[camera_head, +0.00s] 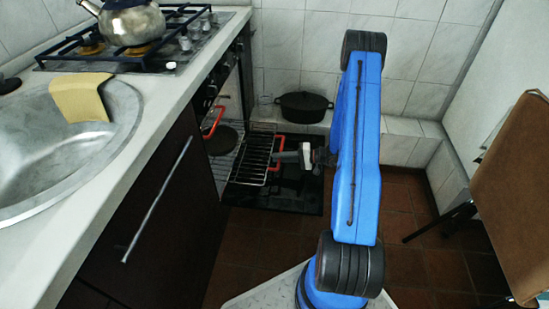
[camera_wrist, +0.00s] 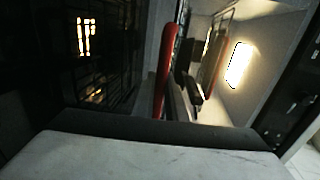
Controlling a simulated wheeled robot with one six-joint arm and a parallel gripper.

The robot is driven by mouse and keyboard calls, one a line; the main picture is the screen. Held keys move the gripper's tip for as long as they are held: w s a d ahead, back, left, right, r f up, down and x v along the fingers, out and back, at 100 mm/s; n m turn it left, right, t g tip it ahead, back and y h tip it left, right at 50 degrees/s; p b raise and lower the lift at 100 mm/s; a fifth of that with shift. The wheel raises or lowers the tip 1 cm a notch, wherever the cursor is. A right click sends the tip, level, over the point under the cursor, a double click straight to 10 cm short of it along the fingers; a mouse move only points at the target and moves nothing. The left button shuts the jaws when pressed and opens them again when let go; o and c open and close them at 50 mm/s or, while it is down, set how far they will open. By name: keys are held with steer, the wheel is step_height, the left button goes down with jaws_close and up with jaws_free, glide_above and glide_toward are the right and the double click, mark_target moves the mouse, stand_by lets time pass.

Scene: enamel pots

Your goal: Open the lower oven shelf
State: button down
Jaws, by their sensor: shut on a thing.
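The oven's lower shelf is a wire rack (camera_head: 256,152) that sticks out of the oven over the lowered black door (camera_head: 285,188). Its red handle (camera_head: 274,166) is at its right end, and my gripper (camera_head: 284,157) is shut on it. In the wrist view, a red handle (camera_wrist: 168,62) stands close beyond the grey gripper body, and a second red bar (camera_wrist: 213,58) shows farther right. The fingertips are hard to make out there. Another red handle (camera_head: 214,119) sits higher and nearer the oven front in the head view.
A dark round pan (camera_head: 222,140) is by the oven opening; what it rests on is unclear. A black pot (camera_head: 304,105) stands on the tiled ledge behind. The counter (camera_head: 160,105) bounds the left. A brown chair (camera_head: 515,180) stands right. Floor (camera_head: 405,210) between is clear.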

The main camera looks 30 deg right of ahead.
steer(key=shift+d, duration=0.1)
steer(key=c, duration=1.8)
jaws_free()
steer(key=shift+o, duration=0.2)
steer(key=v, duration=1.7)
steer(key=shift+d, duration=0.2)
steer(key=shift+s, duration=0.15)
